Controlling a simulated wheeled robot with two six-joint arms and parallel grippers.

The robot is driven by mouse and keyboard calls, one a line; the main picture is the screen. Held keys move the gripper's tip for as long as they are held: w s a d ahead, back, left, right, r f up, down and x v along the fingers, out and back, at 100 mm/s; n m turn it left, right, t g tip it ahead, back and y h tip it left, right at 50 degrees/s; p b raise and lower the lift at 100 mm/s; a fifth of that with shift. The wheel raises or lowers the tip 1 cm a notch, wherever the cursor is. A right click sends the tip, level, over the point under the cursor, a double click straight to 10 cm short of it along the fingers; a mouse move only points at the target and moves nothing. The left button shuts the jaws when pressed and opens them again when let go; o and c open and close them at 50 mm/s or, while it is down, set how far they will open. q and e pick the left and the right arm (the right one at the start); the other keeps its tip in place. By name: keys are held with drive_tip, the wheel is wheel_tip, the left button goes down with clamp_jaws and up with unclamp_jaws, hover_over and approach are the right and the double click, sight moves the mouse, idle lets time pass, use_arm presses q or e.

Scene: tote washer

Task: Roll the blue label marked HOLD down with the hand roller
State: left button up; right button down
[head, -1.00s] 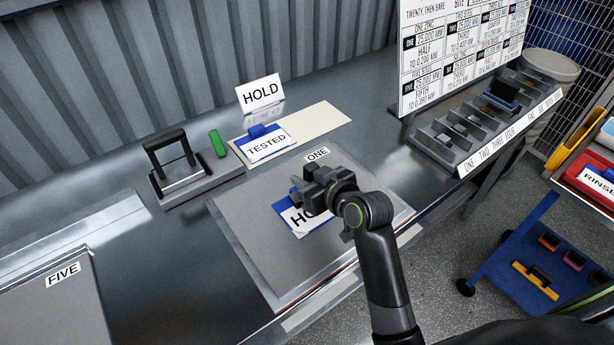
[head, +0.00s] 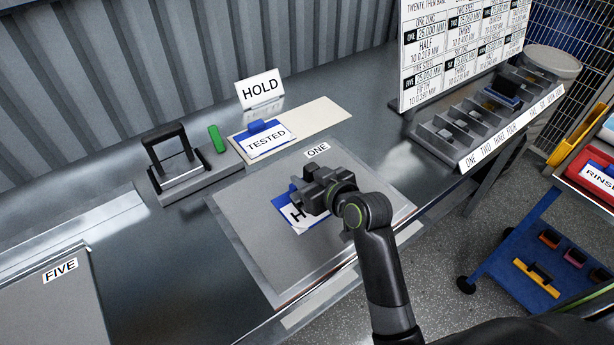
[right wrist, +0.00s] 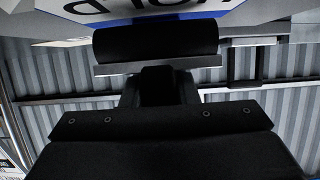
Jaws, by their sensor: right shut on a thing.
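The blue label marked HOLD (head: 287,208) lies on the grey plate marked ONE (head: 245,225), partly hidden under my right gripper. Its white face with the word HOLD also shows upside down along the top of the right wrist view (right wrist: 215,8). My right gripper (head: 316,190) is over the label, shut on the hand roller. The roller's black cylinder (right wrist: 155,40) shows in the right wrist view close to the label's face; I cannot tell whether it touches. My left gripper is not in view.
A black-handled frame (head: 167,150) and a green block (head: 217,138) are to the left. A compartment rack (head: 440,140) is at right. Plate FIVE (head: 50,305) lies front left.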

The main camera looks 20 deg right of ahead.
drive_tip(key=shift+f+b, duration=0.3)
drive_tip(key=shift+f, duration=0.25)
drive_tip(key=shift+w+d+p, duration=0.15)
drive_tip(key=shift+w+d, duration=0.1)
drive_tip(key=shift+d, duration=0.35)
drive_tip(key=shift+w+d+p, duration=0.15)
drive_tip(key=shift+w+d, duration=0.05)
drive_tip(key=shift+d, duration=0.4)
drive_tip(key=shift+w+d, duration=0.3)
drive_tip(key=shift+d, duration=0.5)
drive_tip(key=shift+w+d, duration=0.25)
drive_tip(key=shift+d, duration=0.5)
drive_tip(key=shift+w+d, duration=0.3)
drive_tip(key=shift+d, duration=0.5)
